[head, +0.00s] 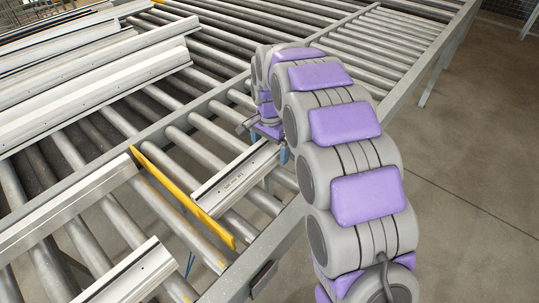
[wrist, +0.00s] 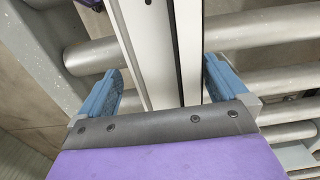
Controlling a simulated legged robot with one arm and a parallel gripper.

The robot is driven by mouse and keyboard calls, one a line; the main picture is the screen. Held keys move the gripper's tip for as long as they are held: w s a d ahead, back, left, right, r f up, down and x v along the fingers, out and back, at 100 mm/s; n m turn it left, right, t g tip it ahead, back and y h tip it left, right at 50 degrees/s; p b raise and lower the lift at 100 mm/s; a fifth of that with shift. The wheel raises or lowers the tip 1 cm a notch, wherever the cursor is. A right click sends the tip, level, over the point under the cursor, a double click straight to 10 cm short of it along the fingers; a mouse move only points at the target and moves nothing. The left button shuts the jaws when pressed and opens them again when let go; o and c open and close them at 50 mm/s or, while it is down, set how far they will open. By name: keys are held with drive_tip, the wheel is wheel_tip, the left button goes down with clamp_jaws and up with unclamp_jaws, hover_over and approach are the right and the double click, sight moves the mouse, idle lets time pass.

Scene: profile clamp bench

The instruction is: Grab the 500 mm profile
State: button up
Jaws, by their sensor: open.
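A short silvery profile (head: 238,178) with small dark markings on its face lies across the rollers, to the right of the yellow bar; I cannot read its length. Its far end is at my gripper, mostly hidden behind the arm. In the wrist view the profile (wrist: 148,50) runs between the two blue fingers of my gripper (wrist: 162,82). The fingers are open, one on each side, with a visible gap to the profile on both sides.
A yellow bar (head: 182,196) stands across the rollers left of the short profile. Longer profiles (head: 70,208) lie left of it, with several more long profiles (head: 95,75) at the upper left. Rollers (head: 385,38) at the upper right are bare. Grey floor (head: 465,185) is clear at right.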

drive_tip(key=shift+a+f, duration=0.8)
drive_tip(key=shift+f, duration=0.15)
drive_tip(key=shift+a, duration=0.2)
drive_tip(key=shift+d+r, duration=0.15)
drive_tip(key=shift+d, duration=0.55)
drive_tip(key=c, duration=0.3)
drive_tip(key=shift+d, duration=0.3)
drive_tip(key=c, duration=0.3)
drive_tip(key=shift+a, duration=0.5)
drive_tip(key=c, duration=0.5)
drive_tip(key=shift+c, duration=1.8)
drive_tip(key=shift+d, duration=0.1)
